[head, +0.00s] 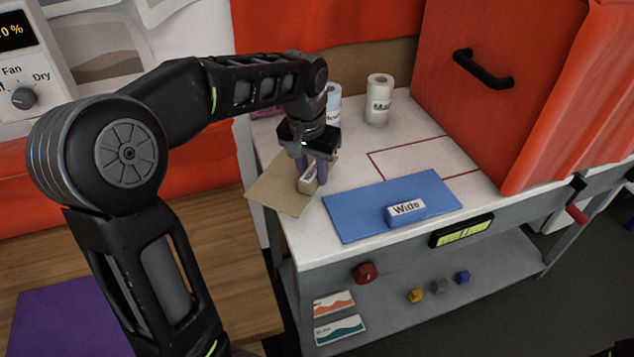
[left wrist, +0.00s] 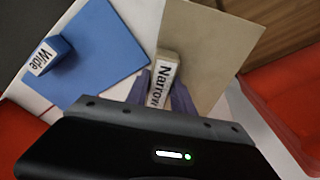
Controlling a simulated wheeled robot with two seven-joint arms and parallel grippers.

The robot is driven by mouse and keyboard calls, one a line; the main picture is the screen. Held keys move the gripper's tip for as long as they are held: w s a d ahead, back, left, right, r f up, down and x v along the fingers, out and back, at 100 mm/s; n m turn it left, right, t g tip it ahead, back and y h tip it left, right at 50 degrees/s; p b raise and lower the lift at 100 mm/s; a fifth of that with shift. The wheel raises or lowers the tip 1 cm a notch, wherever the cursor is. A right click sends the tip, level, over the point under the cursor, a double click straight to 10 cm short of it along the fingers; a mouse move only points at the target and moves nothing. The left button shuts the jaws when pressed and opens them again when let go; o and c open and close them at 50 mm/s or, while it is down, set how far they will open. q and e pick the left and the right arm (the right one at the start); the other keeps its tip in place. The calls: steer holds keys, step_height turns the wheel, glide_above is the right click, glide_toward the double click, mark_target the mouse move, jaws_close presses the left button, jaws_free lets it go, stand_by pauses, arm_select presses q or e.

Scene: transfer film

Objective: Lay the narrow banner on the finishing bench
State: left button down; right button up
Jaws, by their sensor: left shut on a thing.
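The narrow banner (head: 276,192) is a beige sheet with a beige block labelled "Narrow" (head: 306,184) on it. It is at the left end of the white-topped bench (head: 350,172), and its left corner reaches past the bench edge in the head view. I cannot tell whether it touches the top. My left gripper (head: 314,179), with purple fingers, points down and is shut on the block. In the left wrist view the block (left wrist: 163,82) sits between the fingers (left wrist: 162,95), with the beige sheet (left wrist: 210,45) spreading beyond. My right gripper is not in view.
A blue sheet with a "Wide" block (head: 406,209) lies right of the banner. A red outline (head: 372,160) marks the bench top behind it. Labelled rolls (head: 378,102) and a large red cabinet (head: 500,80) stand at the back. A wooden surface with a purple sheet (head: 70,315) is at left.

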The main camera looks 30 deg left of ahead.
arm_select(q)
steer(key=shift+f, duration=0.25)
steer(key=shift+f, duration=1.8)
steer(key=shift+f, duration=0.15)
steer(key=c, duration=1.1)
jaws_free()
steer(key=r, duration=0.4)
steer(key=s+r, duration=0.1)
steer(key=r, duration=0.3)
steer(key=s+r, duration=0.1)
steer(key=r, duration=0.3)
steer(key=shift+d+r, duration=0.1)
steer(key=shift+d, duration=0.05)
